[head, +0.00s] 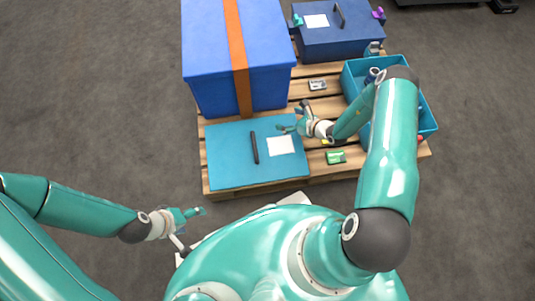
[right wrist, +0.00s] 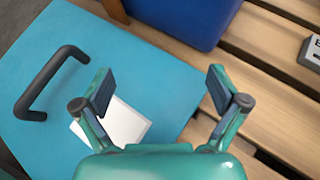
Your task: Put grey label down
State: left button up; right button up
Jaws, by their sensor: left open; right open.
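A pale, whitish-grey label (head: 281,145) lies flat on the teal panel (head: 228,165), beside its black handle (head: 254,147). My right gripper (head: 292,117) is open and empty, above the panel's far right corner, just beyond the label. In the right wrist view the label (right wrist: 124,122) shows below the spread fingers (right wrist: 160,88), partly hidden by the left finger and the palm. It is apart from the fingers. My left gripper (head: 190,217) is open and empty, off the pallet's near left side.
The panel lies on a wooden pallet (head: 318,105). A big blue box (head: 205,45) with an orange strap stands behind it. A dark blue case (head: 350,40), a teal bin (head: 430,115), a green item (head: 336,157) and a small grey item (head: 317,84) are also on the pallet.

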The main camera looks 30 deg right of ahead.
jog(key=s+a+n+g+y, duration=0.1)
jog(key=s+a+n+g, duration=0.1)
jog(key=a, duration=0.2)
jog(key=s+a+r+n+g+y, duration=0.1)
jog(key=s+a+n+g+y, duration=0.1)
jog(key=a, duration=0.3)
jog(key=s+a+n+g+y, duration=0.1)
jog(key=s+a+n, duration=0.2)
jog(key=a, duration=0.1)
jog(key=shift+s+a+r+g, duration=0.15)
jog(key=shift+s+r+g, duration=0.2)
jog(key=shift+s+g, duration=0.05)
jog(key=s+a+r+n+g+h, duration=0.1)
jog(key=s+a+n+g+h, duration=0.1)
jog(key=s+n+g, duration=0.35)
jog(key=s+a+r+n+g+h, duration=0.1)
jog(key=s+a+r+n+g, duration=0.1)
jog(key=s+n, duration=0.65)
jog(key=shift+w+a+r+n+t+h, duration=0.25)
jog(key=shift+a+r+n+t, duration=0.4)
jog(key=shift+n, duration=1)
jog(key=shift+w+a+r+n+t+h, duration=0.3)
jog(key=shift+r+n, duration=0.5)
jog(key=shift+n, duration=0.8)
jog(key=shift+w+a+r+n+t+h, duration=0.15)
jog(key=shift+a+r+n+t, duration=0.45)
jog(key=shift+n, duration=1.05)
jog(key=shift+d+r, duration=0.15)
jog(key=shift+d, duration=0.05)
